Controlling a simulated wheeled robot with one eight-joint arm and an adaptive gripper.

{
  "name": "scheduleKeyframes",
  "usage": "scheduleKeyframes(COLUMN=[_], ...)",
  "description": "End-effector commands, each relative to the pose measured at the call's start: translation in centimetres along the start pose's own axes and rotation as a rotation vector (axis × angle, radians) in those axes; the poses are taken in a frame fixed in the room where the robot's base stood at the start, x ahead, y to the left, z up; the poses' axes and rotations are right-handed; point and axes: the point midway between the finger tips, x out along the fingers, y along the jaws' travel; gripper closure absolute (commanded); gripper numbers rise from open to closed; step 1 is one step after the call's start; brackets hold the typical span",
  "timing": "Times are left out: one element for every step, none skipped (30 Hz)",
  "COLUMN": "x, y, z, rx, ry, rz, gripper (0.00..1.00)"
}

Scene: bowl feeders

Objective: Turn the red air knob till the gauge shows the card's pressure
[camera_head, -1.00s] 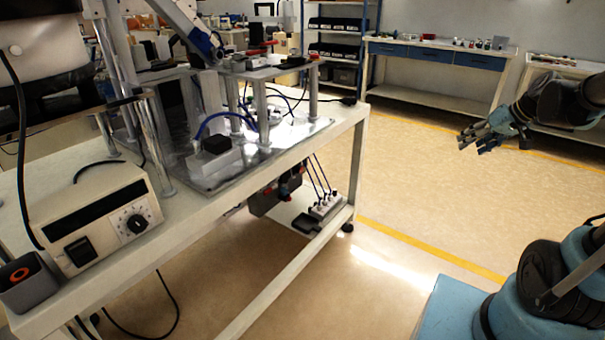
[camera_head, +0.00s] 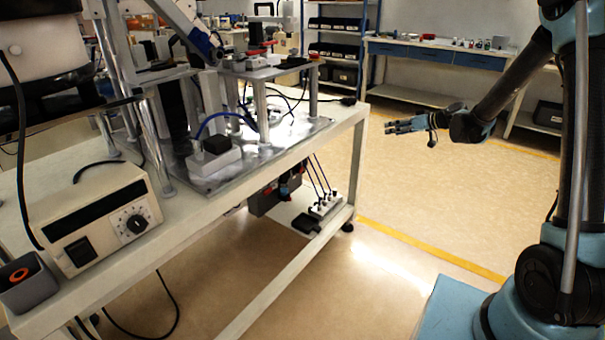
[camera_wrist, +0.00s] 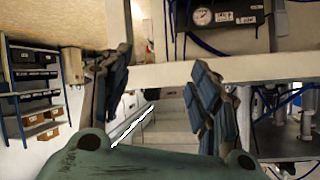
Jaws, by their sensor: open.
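My gripper (camera_head: 390,127) is open and empty, held in the air right of the workbench, its fingers pointing left. In the wrist view my gripper (camera_wrist: 162,62) shows two spread fingers with nothing between them. A round white-faced gauge (camera_wrist: 202,16) sits on a dark unit near the top of the wrist view; its reading is too small to tell. Small white labels (camera_wrist: 247,19) are beside it. I cannot tell which red part is the knob, nor identify the card.
The workbench (camera_head: 290,165) carries a plate with blue tubing and a beige control box (camera_head: 100,215) with a black dial. Open floor (camera_head: 440,190) separates the bench from my base. Shelving and another bench stand behind.

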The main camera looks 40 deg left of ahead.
Motion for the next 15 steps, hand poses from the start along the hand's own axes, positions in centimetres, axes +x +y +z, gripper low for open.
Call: scheduleKeyframes(x=[1.9, 2.9, 4.2, 5.2, 6.1, 7.4, 8.4, 9.3, 10.6, 11.5, 12.5, 13.7, 14.6, 15.5, 16.6], y=[0.0, 0.0, 0.1, 0.0, 0.0, -0.1, -0.1, -0.2, -0.3, -0.4, -0.5, -0.7, -0.8, -0.9, -1.1], z=[0.2, 0.3, 0.5, 0.7, 0.9, 1.1, 1.4, 1.6, 2.0, 2.4, 2.7, 3.2, 3.6, 4.0, 4.6], rx=[-0.012, -0.02, -0.029, -0.037, -0.044, -0.053, -0.06, -0.066, -0.075, -0.08, -0.087, -0.094, -0.1, -0.105, -0.112], ry=[0.016, 0.026, 0.042, 0.053, 0.064, 0.078, 0.089, 0.1, 0.115, 0.126, 0.137, 0.152, 0.162, 0.174, 0.188], rz=[-0.017, -0.026, -0.037, -0.046, -0.055, -0.066, -0.074, -0.082, -0.092, -0.1, -0.108, -0.118, -0.125, -0.131, -0.14], gripper=[0.44, 0.44, 0.44, 0.44, 0.44, 0.44, 0.44, 0.44, 0.44, 0.44, 0.44, 0.44, 0.44, 0.44, 0.44])
